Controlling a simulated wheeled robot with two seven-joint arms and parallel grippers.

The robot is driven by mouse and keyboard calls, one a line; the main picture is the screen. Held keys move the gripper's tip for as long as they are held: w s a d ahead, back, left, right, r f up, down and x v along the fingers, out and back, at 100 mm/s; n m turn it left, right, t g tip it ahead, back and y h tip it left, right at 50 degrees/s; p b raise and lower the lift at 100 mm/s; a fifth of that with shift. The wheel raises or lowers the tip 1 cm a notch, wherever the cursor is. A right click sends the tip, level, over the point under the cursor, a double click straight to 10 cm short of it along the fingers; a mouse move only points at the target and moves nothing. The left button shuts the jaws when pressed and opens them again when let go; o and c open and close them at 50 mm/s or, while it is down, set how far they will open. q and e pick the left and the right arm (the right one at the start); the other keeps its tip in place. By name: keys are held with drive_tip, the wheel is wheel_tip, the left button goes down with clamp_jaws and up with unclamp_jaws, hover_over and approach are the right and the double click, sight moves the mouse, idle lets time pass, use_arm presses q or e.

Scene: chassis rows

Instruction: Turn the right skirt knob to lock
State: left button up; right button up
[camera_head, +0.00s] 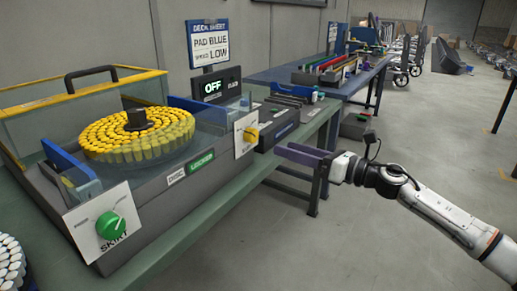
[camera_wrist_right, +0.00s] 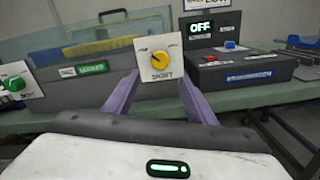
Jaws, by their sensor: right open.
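The right skirt knob (camera_head: 251,134) is yellow, on a white plate marked SKIRT at the right end of the machine's front. In the right wrist view the yellow knob (camera_wrist_right: 160,58) shows straight ahead, beyond and between the fingertips, with a pointer mark toward the upper left. My right gripper (camera_head: 284,151) has purple fingers and is to the right of the knob, apart from it. In the right wrist view the gripper (camera_wrist_right: 158,80) is open and empty. The left skirt knob (camera_head: 110,225) is green. My left gripper is not in view.
The machine holds a ring of yellow-capped vials (camera_head: 150,140) behind clear walls, with a green LOCKED label (camera_head: 201,161). A display (camera_head: 215,86) reads OFF. A dark control box (camera_wrist_right: 235,68) stands right of the yellow knob. Open floor lies in front of the bench.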

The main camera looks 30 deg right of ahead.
sight(255, 136)
drive_tip(key=shift+n, duration=0.5)
drive_tip(key=x, duration=0.6)
drive_tip(key=r+p+x, duration=0.1)
drive_tip(key=x, duration=0.2)
drive_tip(key=shift+d, duration=0.15)
drive_tip(key=shift+w+a+f, duration=0.15)
drive_tip(key=shift+w+a, duration=0.15)
drive_tip(key=shift+w, duration=0.4)
drive_tip(key=c, duration=1)
drive_tip(key=shift+c, duration=0.2)
